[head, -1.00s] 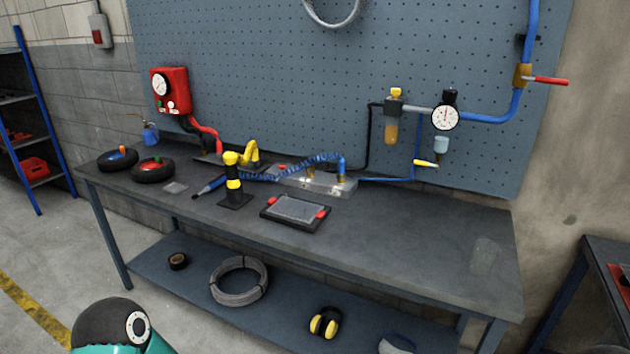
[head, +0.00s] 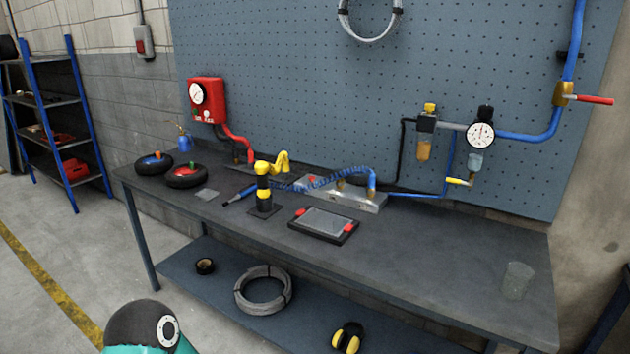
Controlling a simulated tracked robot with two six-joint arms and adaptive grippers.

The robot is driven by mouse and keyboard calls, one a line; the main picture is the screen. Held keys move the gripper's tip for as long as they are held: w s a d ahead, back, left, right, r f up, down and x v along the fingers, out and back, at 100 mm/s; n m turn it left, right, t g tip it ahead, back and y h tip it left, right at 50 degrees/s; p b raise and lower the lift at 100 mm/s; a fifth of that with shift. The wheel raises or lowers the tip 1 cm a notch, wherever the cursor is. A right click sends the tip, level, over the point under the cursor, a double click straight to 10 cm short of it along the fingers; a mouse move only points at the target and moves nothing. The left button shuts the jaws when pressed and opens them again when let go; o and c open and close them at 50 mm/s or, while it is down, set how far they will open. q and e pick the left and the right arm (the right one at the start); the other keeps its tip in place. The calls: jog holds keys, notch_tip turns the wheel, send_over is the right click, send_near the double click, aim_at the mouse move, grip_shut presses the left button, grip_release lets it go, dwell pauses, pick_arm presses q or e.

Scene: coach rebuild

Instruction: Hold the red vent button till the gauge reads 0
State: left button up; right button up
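A red box (head: 220,98) with a white round dial gauge (head: 197,94) hangs at the left end of the pegboard, above the workbench. Below its dial are small buttons, one greenish and one pale; I cannot make out a red vent button against the red box. The dial is too small to read. A second white gauge (head: 481,135) sits on the blue air line at the right; its reading is also unclear. Neither of my grippers is in view. Only a teal and black part of my arm shows at the bottom left.
The workbench (head: 420,252) holds two small wheels (head: 186,176), a yellow-and-black stand (head: 264,190), a black tray (head: 324,224), a metal block with a coiled blue hose, and a clear cup (head: 516,280). Its front right is mostly bare. A blue shelf rack (head: 88,110) stands left.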

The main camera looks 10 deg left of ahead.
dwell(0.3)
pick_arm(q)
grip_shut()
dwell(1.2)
